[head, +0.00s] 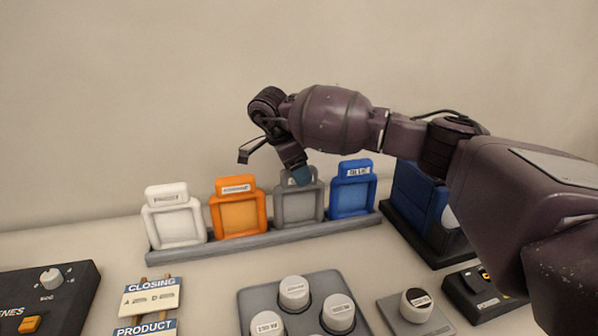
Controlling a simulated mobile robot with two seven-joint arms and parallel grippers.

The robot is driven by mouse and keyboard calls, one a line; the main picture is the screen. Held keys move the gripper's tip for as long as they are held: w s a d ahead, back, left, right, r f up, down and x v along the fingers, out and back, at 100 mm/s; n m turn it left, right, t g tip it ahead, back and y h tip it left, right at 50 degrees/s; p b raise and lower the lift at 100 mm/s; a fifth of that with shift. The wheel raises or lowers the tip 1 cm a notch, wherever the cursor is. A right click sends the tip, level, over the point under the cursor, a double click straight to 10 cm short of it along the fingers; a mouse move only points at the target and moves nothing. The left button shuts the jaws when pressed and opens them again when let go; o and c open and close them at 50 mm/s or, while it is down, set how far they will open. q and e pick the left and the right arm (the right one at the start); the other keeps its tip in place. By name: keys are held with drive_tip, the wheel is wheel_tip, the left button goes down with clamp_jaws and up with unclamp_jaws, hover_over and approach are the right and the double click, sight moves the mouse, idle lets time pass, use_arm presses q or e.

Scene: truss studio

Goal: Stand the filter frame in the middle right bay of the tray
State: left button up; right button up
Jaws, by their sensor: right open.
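A long grey tray (265,238) stands at the back of the table. A grey filter frame (299,206) stands upright in its middle right bay. A white frame (174,224) and an orange frame (238,214) stand to its left, and a blue frame (351,196) stands to its right. My right gripper (272,167) is open above the tray, near the top of the grey frame. One finger overlaps the grey frame's top tab in the picture and partly hides it; I cannot tell whether they touch. My left gripper is not in view.
A dark blue case (418,205) stands right of the tray, partly behind my right arm. In front are a grey holder (252,300) with white-capped cylinders, a black-and-white knob (416,303), signs (150,297) and a dark control box (50,295).

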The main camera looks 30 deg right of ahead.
drive_tip(key=p+v, duration=0.1)
drive_tip(key=v, duration=0.9)
drive_tip(key=shift+a+r, duration=0.1)
drive_tip(key=shift+r, duration=0.2)
drive_tip(key=shift+a+r+p, duration=0.25)
drive_tip(key=shift+r+p, duration=0.05)
drive_tip(key=shift+r, duration=0.25)
